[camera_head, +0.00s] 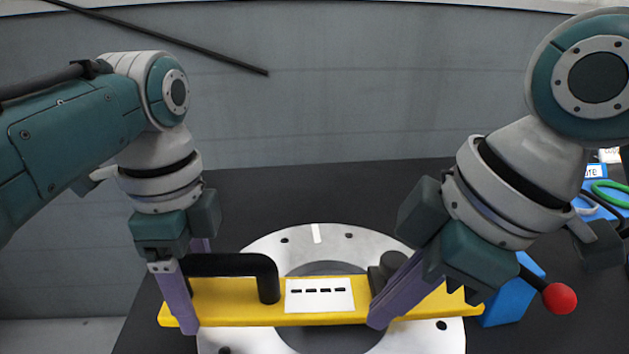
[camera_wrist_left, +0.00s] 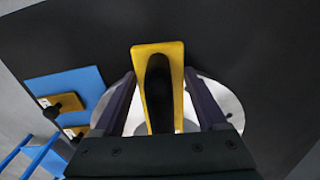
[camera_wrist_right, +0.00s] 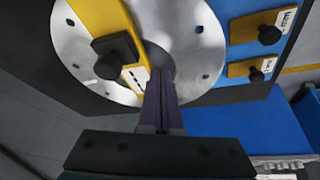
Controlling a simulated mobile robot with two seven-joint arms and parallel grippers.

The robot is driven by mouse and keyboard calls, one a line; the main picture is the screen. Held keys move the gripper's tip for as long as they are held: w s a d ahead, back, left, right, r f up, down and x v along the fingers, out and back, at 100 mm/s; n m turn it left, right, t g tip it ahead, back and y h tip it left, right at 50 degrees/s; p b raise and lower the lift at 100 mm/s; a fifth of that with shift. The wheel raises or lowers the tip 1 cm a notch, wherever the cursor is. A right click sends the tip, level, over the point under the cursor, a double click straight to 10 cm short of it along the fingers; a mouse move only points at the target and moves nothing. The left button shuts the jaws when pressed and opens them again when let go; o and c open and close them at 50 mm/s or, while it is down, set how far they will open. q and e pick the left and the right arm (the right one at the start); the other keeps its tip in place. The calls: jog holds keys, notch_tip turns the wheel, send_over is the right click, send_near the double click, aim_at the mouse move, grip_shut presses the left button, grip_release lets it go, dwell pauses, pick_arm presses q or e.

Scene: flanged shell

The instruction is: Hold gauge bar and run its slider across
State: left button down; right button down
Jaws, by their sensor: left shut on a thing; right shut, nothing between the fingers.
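The yellow gauge bar (camera_head: 245,307) spans the grey flanged ring (camera_head: 452,338). It has a black handle (camera_head: 268,280) at the left and a white label with dark dashes (camera_head: 319,295). Its dark slider knob (camera_head: 388,268) is right of the label, and also shows in the right wrist view (camera_wrist_right: 115,55). My left gripper (camera_head: 188,328) is shut at the bar's left end; the left wrist view shows the black handle (camera_wrist_left: 158,90) between its fingers. My right gripper (camera_head: 377,325) is shut and empty, fingertips by the bar near the knob; I cannot tell if they touch it.
A blue block (camera_head: 515,295) and a red ball on a black rod (camera_head: 560,298) stand right of the ring. A blue panel (camera_wrist_right: 235,50) carries yellow pieces with black knobs. A green loop (camera_head: 610,192) lies on blue at far right. The dark table behind the ring is clear.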

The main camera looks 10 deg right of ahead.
jog(key=w+a+r+n+g, duration=0.1)
jog(key=w+r+n+g, duration=0.15)
jog(key=r+n, duration=0.25)
notch_tip(320, 180, up, 5)
jog(key=n+g, duration=0.1)
jog(key=n, duration=0.3)
send_over(375, 288)
jog(key=x, duration=0.9)
jog(key=shift+s+a+r, duration=0.15)
jog(key=shift+s+a, duration=0.1)
jog(key=shift+a, duration=0.1)
jog(key=shift+w+d+f+m, duration=0.15)
jog(key=shift+w+d+f, duration=0.1)
jog(key=shift+d, duration=0.35)
jog(key=shift+w+d+f+m, duration=0.15)
jog(key=shift+w+d+f, duration=0.05)
jog(key=shift+d, duration=0.4)
jog(key=shift+w+d, duration=0.2)
jog(key=shift+d, duration=0.35)
